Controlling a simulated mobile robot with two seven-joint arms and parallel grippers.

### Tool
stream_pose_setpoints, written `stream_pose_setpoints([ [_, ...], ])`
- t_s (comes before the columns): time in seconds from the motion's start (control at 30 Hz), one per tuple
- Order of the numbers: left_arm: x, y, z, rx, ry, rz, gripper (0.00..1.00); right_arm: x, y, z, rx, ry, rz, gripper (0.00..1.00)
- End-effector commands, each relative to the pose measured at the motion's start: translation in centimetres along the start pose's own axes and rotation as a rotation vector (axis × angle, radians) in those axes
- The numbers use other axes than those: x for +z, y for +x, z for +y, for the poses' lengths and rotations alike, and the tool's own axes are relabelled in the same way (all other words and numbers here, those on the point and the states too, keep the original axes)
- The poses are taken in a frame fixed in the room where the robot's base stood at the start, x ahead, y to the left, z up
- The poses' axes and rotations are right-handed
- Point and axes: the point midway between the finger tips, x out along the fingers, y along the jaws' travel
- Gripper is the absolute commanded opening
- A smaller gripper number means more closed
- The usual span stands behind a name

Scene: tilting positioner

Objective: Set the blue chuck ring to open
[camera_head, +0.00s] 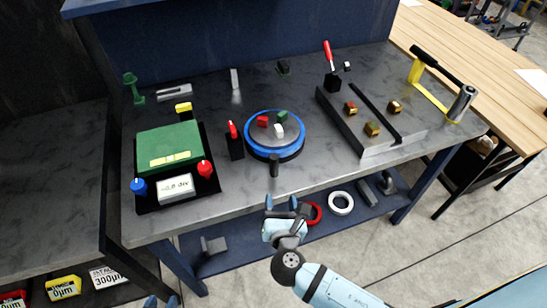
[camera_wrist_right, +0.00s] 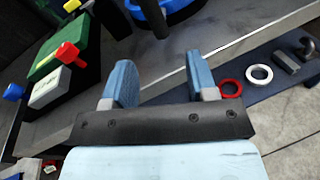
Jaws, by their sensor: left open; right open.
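The blue chuck ring (camera_head: 262,152) surrounds a grey round chuck face on the bench, with small red, green and white jaws on it. A black handle (camera_head: 274,166) sticks out from the ring's front. In the right wrist view, part of the ring (camera_wrist_right: 184,7) and the handle (camera_wrist_right: 155,18) show at the top. My right gripper (camera_head: 282,202) is open and empty, in front of the bench edge and below the handle, apart from it. It also shows open in its wrist view (camera_wrist_right: 160,80). My left gripper (camera_head: 161,301) shows only its blue fingertips at the bottom left, open.
A green box with a white display (camera_head: 176,188) and blue and red knobs stands left of the chuck. A red-tipped black switch (camera_head: 235,145) stands close to the ring's left. A rail fixture (camera_head: 372,150) is at right. The bench edge lies between my right gripper and the chuck.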

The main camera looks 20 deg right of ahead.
Motion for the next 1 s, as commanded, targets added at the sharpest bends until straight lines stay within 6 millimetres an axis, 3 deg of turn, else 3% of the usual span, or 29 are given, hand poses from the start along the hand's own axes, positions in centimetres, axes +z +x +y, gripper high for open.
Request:
stream_pose_setpoints([
  [0.1,-0.1,0.1,0.1,0.001,0.002,0.001,0.43,1.3,0.0,0.9,-0.006,-0.152,-0.088,0.53],
  [0.27,-0.3,0.1,0.2,0.002,0.001,0.009,0.43,1.8,0.7,1.1,-0.011,-0.205,-0.118,0.53],
  [0.8,1.9,1.5,0.3,0.003,0.000,0.004,0.43,2.8,11.0,1.1,-0.011,-0.198,-0.115,0.53],
  [1.0,2.4,1.8,0.2,0.003,0.000,0.002,0.43,3.1,13.1,1.1,-0.010,-0.199,-0.113,0.53],
])
